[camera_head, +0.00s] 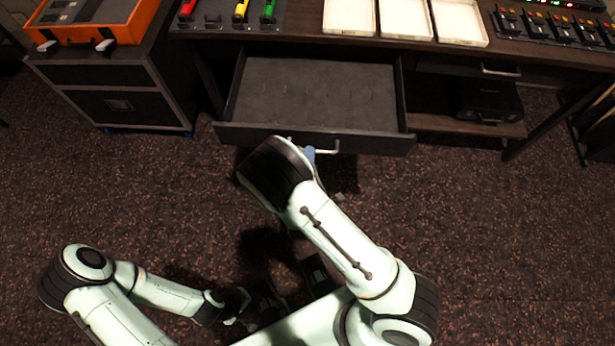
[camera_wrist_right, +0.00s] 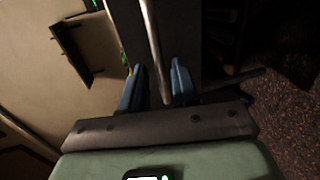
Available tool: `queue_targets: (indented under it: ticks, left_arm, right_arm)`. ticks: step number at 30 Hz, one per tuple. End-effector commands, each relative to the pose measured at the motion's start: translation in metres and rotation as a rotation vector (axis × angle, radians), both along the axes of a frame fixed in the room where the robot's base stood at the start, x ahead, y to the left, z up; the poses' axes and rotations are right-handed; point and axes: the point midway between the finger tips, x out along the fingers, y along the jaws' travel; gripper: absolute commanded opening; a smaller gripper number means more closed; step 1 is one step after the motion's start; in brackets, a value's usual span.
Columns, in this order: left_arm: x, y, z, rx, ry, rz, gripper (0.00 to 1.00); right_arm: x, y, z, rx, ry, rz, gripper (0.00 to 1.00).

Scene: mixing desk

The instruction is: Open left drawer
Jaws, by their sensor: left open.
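The left drawer (camera_head: 310,90) is pulled out from under the desk, and its grey, empty inside shows. Its metal handle (camera_head: 325,147) is on the front panel, partly hidden by my right arm. My right gripper (camera_head: 310,153) is at this handle, mostly hidden under my arm, with a blue fingertip showing. In the right wrist view, the two blue fingers of my right gripper (camera_wrist_right: 158,86) stand apart, with the handle bar (camera_wrist_right: 155,45) between them. My left gripper (camera_head: 262,303) is open, low over the floor and away from the drawer.
The desk top (camera_head: 305,42) carries white trays (camera_head: 402,20) and a rack of coloured tools (camera_head: 238,14). An orange case (camera_head: 105,22) sits on a dark cabinet (camera_head: 120,90) at left. Another drawer handle (camera_head: 500,71) is at right. The carpet (camera_head: 500,230) at right is clear.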

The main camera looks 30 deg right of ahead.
Motion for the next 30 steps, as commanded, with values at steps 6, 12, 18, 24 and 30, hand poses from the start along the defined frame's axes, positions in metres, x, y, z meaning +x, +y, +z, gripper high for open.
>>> queue_targets:
  ticks: [6, 12, 18, 24, 30]
  left_arm:
    - [0.0, 0.0, 0.0, 0.0, 0.0, 0.0, 0.43]
    - [0.0, 0.0, 0.006, 0.0, 0.003, -0.001, 0.43]
    - [-0.001, 0.0, 0.009, -0.001, 0.008, -0.002, 0.43]
    - [-0.001, 0.0, 0.009, -0.001, 0.008, -0.002, 0.43]
    - [-0.001, 0.0, 0.009, -0.001, 0.009, -0.002, 0.43]
  right_arm:
    - [-0.043, 0.028, 0.011, -0.001, 0.002, 0.006, 0.3]
    - [-0.071, 0.045, 0.019, -0.002, 0.001, 0.005, 0.3]
    - [-0.083, 0.051, 0.021, -0.002, -0.001, 0.0, 0.3]
    - [-0.084, 0.051, 0.021, 0.0, -0.002, 0.0, 0.3]
    - [-0.083, 0.051, 0.021, -0.001, -0.002, 0.0, 0.3]
